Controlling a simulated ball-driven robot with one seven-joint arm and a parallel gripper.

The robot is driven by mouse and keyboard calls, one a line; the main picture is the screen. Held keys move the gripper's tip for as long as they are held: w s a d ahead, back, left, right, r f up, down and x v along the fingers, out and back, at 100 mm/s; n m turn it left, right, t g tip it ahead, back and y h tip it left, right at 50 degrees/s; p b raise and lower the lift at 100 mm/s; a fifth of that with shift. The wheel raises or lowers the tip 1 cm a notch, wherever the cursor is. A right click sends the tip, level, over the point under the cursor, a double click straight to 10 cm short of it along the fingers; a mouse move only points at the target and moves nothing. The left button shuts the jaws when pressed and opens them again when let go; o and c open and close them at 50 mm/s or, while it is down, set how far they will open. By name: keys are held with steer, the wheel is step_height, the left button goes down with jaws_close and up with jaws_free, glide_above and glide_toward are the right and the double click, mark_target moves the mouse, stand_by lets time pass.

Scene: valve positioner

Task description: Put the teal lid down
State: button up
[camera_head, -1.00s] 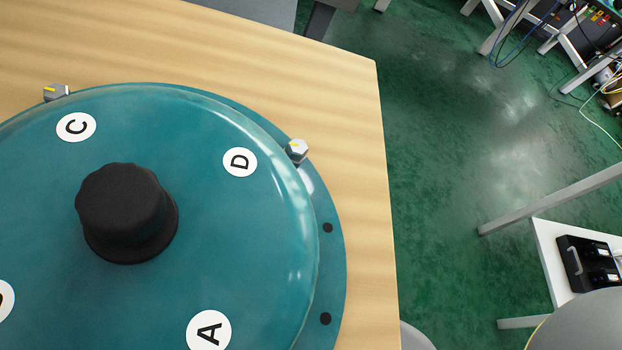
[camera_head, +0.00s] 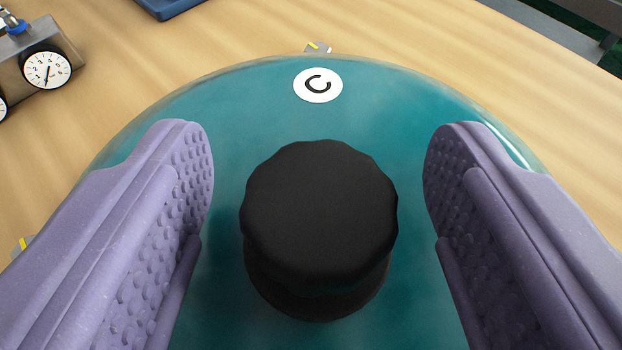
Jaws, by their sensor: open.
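My gripper (camera_head: 318,190) is open, with one purple dimpled finger on each side of the knob. Clear gaps show between the knob and both fingers. The near part of the lid is out of frame, and the fingers hide parts of its sides.
The lid is over a light wooden table (camera_head: 120,60). A grey box with a round dial gauge (camera_head: 47,70) stands at the upper left. A dark blue object (camera_head: 170,6) lies at the top edge. Small bolts with yellow marks show at the lid's far rim (camera_head: 318,47) and lower left (camera_head: 22,245).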

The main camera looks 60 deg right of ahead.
steer(key=shift+w+d+f, duration=0.15)
steer(key=shift+d, duration=0.1)
jaws_close()
stand_by(1.3)
